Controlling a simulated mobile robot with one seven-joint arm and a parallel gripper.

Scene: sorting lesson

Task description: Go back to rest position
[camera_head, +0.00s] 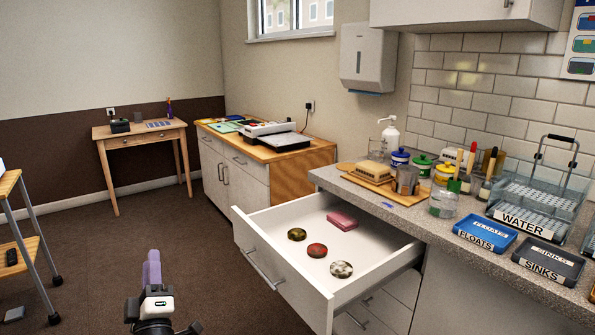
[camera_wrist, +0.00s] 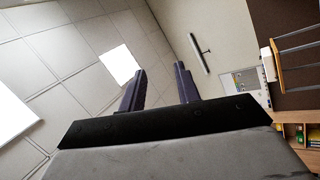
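My gripper (camera_head: 152,268) stands upright at the bottom left of the head view, over the brown carpet and apart from the furniture. In the wrist view its two purple fingers (camera_wrist: 160,88) are spread apart with nothing between them, and the ceiling and a wall show beyond. The gripper is open and empty.
The counter (camera_head: 455,240) at right holds a blue FLOATS tray (camera_head: 485,234), a black SINKS tray (camera_head: 548,262), a WATER tank (camera_head: 535,210) and jars. The drawer juts into the room. A trolley (camera_head: 30,245) stands at left. The carpet between is clear.

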